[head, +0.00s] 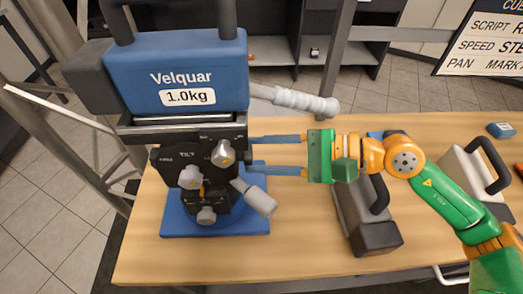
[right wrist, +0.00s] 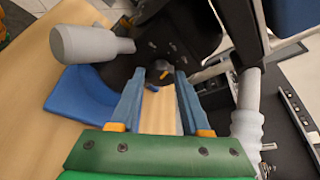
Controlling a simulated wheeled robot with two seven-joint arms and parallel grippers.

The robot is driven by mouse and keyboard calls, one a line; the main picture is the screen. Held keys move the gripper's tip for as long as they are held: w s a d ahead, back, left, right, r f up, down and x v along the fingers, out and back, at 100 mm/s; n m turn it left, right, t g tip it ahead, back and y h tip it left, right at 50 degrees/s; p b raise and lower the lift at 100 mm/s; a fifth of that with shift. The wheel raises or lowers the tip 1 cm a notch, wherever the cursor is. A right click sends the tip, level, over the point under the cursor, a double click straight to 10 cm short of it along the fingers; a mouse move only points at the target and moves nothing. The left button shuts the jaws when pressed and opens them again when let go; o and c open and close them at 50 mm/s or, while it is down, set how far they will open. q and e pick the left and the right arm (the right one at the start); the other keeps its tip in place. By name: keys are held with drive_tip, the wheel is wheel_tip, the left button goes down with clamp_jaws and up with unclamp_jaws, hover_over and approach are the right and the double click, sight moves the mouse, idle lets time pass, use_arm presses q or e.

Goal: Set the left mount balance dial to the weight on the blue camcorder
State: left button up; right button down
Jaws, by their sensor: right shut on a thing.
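The blue camcorder (head: 200,62) sits on top of the black left mount (head: 165,158) and its label reads 1.0kg. The mount stands on a blue base (head: 255,222). My right gripper (head: 251,155) reaches in from the right, with its two blue fingers level at the mount's right side. In the right wrist view its fingertips (right wrist: 160,80) are on either side of a dark round dial (right wrist: 152,54) on the mount, with a small yellow mark between them. The dial's numbers cannot be read. My left gripper is not in view.
A light grey handle (head: 295,100) sticks out above my right fingers, and a grey knob (head: 260,200) sits below them. A dark grey camera with a handle (head: 372,238) stands under my right arm. A paler one (head: 462,172) stands farther right. The table (head: 305,235) is bare between.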

drive_tip(key=shift+w+m+g+h+p, duration=0.2)
drive_tip(key=shift+m+g, duration=0.75)
drive_tip(key=shift+m, duration=0.55)
drive_tip(key=shift+w+m+g+h+p, duration=0.1)
drive_tip(key=shift+m+g+h+p, duration=0.1)
drive_tip(key=shift+m+g, duration=1.05)
drive_tip(key=shift+m, duration=0.35)
drive_tip(key=shift+c, duration=1.9)
unclamp_jaws()
